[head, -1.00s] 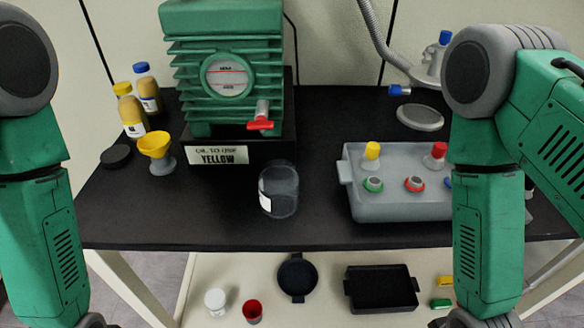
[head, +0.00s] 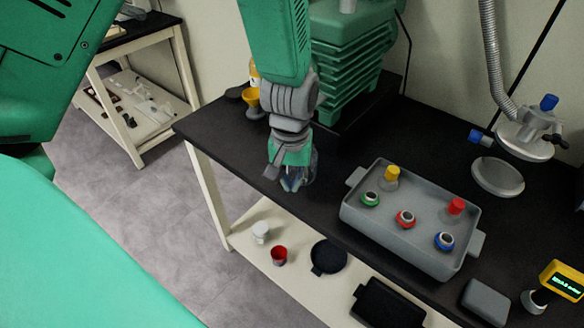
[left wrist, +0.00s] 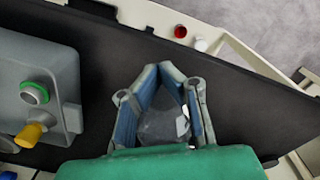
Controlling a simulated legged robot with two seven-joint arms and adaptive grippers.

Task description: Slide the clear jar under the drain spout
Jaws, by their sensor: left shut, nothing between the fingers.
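The clear jar (left wrist: 160,127), with a white label, stands on the black tabletop (left wrist: 105,80). In the left wrist view it shows through the gap between my finger links. In the head view it is mostly hidden behind my left gripper (head: 293,186). That gripper points down at the jar, near the table's front edge. Its blue-padded fingers meet at the tips in the left wrist view (left wrist: 160,70), with nothing held. Whether they touch the jar is unclear. The green pump (head: 345,60) stands behind my left arm, which hides its drain spout. My right gripper is out of view.
A grey tray (head: 405,228) with coloured caps and rings stands right of the gripper. A yellow funnel (head: 252,98) is behind my arm, left of the pump. A lower shelf (head: 262,213) holds a red cup (head: 279,255) and a black round pan (head: 328,257).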

